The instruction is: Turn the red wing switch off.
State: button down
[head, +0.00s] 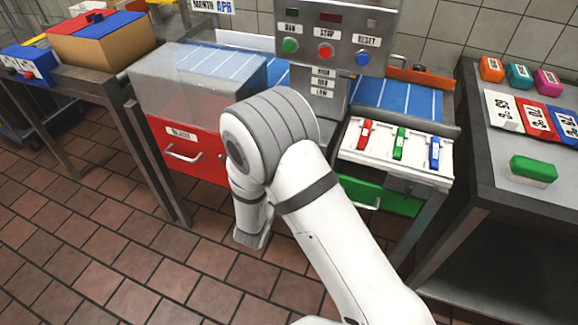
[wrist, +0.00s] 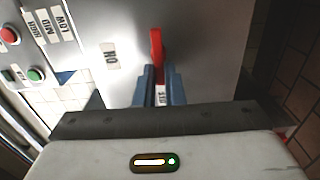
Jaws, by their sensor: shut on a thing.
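The red wing switch (wrist: 157,46) shows in the wrist view on a grey metal panel (wrist: 210,50). Its upper part stands out beyond the fingertips. My gripper (wrist: 160,80) has its two blue-grey fingers closed on the switch's lower part, one on each side. An ON label (wrist: 110,56) is to the left of the switch. A second label (wrist: 162,95), which seems to read OFF, shows between the fingers. In the head view my white arm hides the gripper and this switch.
A control box (head: 335,35) with green, red and blue buttons stands above my arm. A white panel (head: 350,155) with red, green and blue levers is to the right. A clear-topped red drawer unit (head: 185,150) stands left. The tiled floor in front is free.

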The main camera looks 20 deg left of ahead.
jog(key=shift+d+f, duration=0.3)
jog(key=c, duration=1.6)
grip_release()
jog(key=shift+r, duration=0.15)
jog(key=shift+o, duration=0.4)
jog(key=shift+a, duration=0.1)
jog(key=s, duration=0.7)
jog(key=shift+s+a, duration=0.3)
jog(key=shift+s, duration=0.05)
jog(key=shift+o, duration=0.2)
